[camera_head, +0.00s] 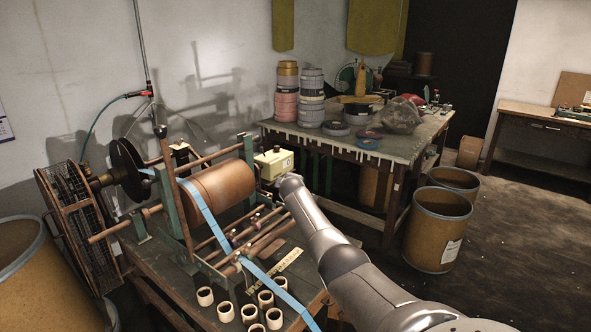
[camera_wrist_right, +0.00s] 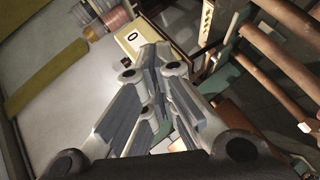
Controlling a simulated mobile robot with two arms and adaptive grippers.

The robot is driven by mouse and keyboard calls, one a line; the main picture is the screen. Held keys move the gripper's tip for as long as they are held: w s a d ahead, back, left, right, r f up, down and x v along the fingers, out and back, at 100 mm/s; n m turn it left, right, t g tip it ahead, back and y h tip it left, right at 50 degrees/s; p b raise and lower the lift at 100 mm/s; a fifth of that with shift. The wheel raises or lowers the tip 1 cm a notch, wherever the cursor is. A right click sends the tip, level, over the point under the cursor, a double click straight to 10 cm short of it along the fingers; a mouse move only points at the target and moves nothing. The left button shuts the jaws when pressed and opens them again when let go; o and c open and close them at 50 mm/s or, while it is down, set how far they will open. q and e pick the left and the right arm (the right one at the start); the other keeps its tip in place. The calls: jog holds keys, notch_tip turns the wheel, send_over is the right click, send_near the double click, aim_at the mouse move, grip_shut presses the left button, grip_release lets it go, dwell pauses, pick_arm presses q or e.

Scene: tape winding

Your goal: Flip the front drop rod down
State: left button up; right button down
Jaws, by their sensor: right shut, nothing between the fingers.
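The winding machine (camera_head: 184,215) stands on the near table with a large brown roll (camera_head: 225,193) in its green frame. Several brown rods cross it, with a lower group (camera_head: 258,238) in front of the roll. I cannot tell which is the front drop rod. A blue tape (camera_head: 205,212) runs down across them. My right arm reaches in from the lower right, and its gripper is mostly hidden behind the arm in the head view. In the right wrist view, my right gripper (camera_wrist_right: 149,58) is shut and empty, with brown rods (camera_wrist_right: 283,68) to its right. My left gripper is not in view.
A pale yellow box (camera_head: 273,163) is behind the machine's right end; it also shows beyond the fingers in the wrist view (camera_wrist_right: 131,37). White rings (camera_head: 205,297) lie on the table's front. A back table (camera_head: 375,146) holds tape stacks. Brown drums (camera_head: 437,231) stand right.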

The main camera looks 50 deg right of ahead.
jog(key=s+a+r, duration=0.2)
jog(key=s+r, duration=0.2)
jog(key=r, duration=0.1)
jog(key=shift+s+r, duration=0.35)
jog(key=shift+s, duration=0.05)
jog(key=shift+a, duration=0.1)
dwell(0.5)
